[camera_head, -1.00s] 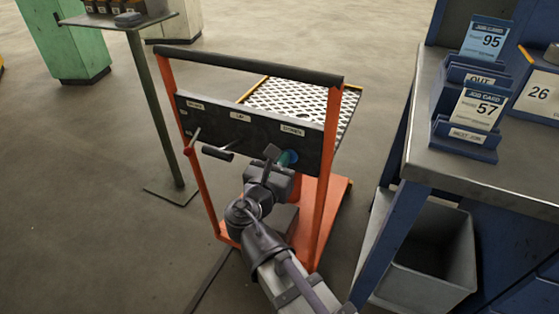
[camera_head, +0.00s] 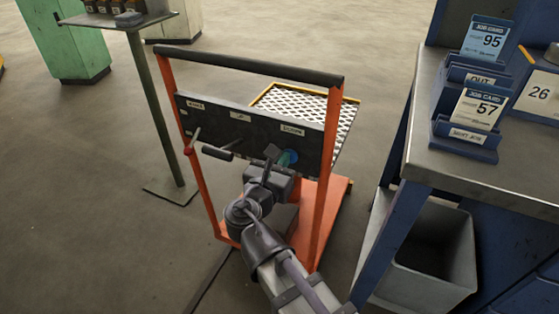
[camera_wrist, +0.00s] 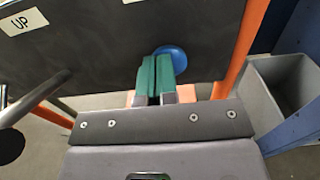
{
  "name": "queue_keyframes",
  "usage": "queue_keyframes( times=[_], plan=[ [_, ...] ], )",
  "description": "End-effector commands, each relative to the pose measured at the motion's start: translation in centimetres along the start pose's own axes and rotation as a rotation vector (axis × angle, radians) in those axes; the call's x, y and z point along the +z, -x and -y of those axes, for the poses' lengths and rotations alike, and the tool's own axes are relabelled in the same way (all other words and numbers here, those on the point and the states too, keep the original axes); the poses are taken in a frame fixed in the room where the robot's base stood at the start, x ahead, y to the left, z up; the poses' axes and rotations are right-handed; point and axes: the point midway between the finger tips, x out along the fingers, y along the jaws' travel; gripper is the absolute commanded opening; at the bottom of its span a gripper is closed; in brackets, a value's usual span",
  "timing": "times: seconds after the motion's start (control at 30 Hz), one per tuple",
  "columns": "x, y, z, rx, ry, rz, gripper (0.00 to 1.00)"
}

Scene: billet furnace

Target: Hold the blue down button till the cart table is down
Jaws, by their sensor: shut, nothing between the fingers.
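The orange cart (camera_head: 327,215) stands upright with a dark control panel (camera_head: 250,128) across its handle frame. The blue button (camera_wrist: 176,58) is on the panel's lower right, partly hidden behind my gripper's fingertips. My gripper (camera_wrist: 157,72) is shut and empty, its green fingertips at the button and apparently against it. In the head view my gripper (camera_head: 281,158) is also at the panel's right end. The cart table (camera_head: 303,101), a patterned metal plate with a yellow rim, shows behind the panel, partly hidden by it.
A blue workbench (camera_head: 490,170) with job cards stands close on the right, with a grey bin (camera_head: 435,262) below it. A small stand (camera_head: 152,110) is at the left. Two levers (camera_head: 217,152) stick out of the panel's left side.

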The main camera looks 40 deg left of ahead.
Motion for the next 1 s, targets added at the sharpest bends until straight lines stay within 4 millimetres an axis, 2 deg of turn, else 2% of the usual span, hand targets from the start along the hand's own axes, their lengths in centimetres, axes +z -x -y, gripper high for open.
queue_keyframes(
  times=[0.03,0.27,0.37,0.57,0.8,1.0],
  plan=[
    [-0.1,-0.9,0.0,-0.012,-0.002,-0.002,0.00],
    [-0.1,-0.8,0.0,-0.012,-0.002,-0.002,0.00],
    [0.0,-0.1,0.1,-0.012,-0.002,-0.001,0.00],
    [0.5,3.5,0.7,-0.014,-0.002,0.007,0.00],
    [0.5,9.6,0.7,-0.012,-0.001,0.009,0.00],
    [0.5,13.1,0.5,-0.013,-0.001,0.010,0.00]
  ],
)
